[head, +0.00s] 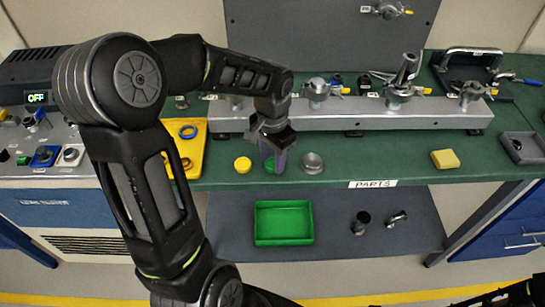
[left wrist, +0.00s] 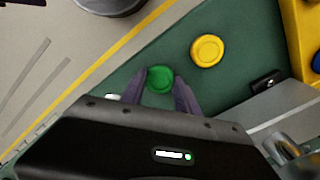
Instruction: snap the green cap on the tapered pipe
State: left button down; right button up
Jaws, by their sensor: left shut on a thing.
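The green cap (head: 269,166) is at the front of the green bench top, between the fingers of my left gripper (head: 273,155). In the left wrist view, the round green cap (left wrist: 160,78) sits between the two purple fingertips of my left gripper (left wrist: 160,92), which is shut on it. The cap is at or close to the bench surface; I cannot tell whether it is lifted. A grey tapered pipe (head: 406,70) stands tilted on a fitting of the long grey rail behind, to the right. My right gripper is not in view.
A yellow cap (head: 242,165) lies left of the green one, and a grey domed part (head: 312,163) lies right. A yellow tray (head: 188,150) is further left. A yellow block (head: 445,159) and a grey tray (head: 520,147) are at right. A green bin (head: 260,240) stands below the bench.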

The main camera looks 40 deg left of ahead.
aim_at(272, 164)
pick_arm(q)
jog(key=shift+f, duration=0.2)
jog(key=c, duration=0.9)
grip_release()
notch_tip(272, 164, up, 8)
jog(key=shift+s+d+f+b, duration=0.1)
jog(key=shift+b, duration=0.75)
jog(key=shift+s, duration=0.1)
